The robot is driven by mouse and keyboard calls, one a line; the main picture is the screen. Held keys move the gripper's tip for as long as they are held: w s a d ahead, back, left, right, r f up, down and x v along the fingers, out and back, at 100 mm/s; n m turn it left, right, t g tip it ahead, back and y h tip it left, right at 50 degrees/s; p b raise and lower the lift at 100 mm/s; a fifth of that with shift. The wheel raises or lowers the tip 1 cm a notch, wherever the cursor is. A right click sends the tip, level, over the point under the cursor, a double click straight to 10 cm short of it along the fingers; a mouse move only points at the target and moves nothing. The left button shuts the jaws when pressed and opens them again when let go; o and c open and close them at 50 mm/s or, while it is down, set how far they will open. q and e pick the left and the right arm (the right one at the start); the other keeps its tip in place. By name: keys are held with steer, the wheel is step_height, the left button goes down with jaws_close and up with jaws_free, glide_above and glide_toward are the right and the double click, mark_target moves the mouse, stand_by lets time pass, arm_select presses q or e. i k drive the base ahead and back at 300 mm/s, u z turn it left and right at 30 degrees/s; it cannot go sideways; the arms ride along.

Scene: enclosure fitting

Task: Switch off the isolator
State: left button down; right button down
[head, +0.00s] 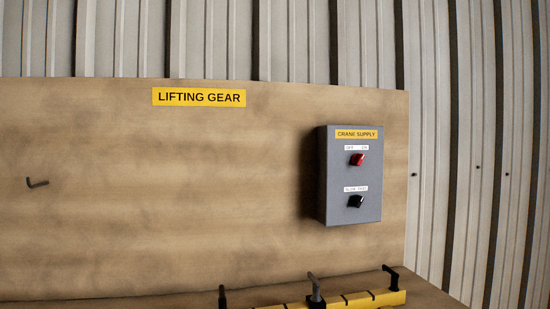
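A grey box (350,207) labelled CRANE SUPPLY is mounted on the right part of a wooden board. Its upper switch is a red rotary knob (357,160) under a small label that seems to read OFF on the left and ON on the right. The red knob looks turned toward the right, the ON side. Below it is a black rotary knob (356,201) under another small label, apparently SLOW and FAST. Neither of my grippers is in the head view.
The wooden board (180,200) carries a yellow LIFTING GEAR sign (199,97) and a dark hook (37,183) at the left. A yellow rack (360,300) with several black upright parts stands along the bottom. The space in front of the box looks clear.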

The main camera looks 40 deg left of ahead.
mark_target(356, 159)
steer(key=u, duration=0.9)
steer(key=i, duration=0.8)
steer(key=u, duration=0.65)
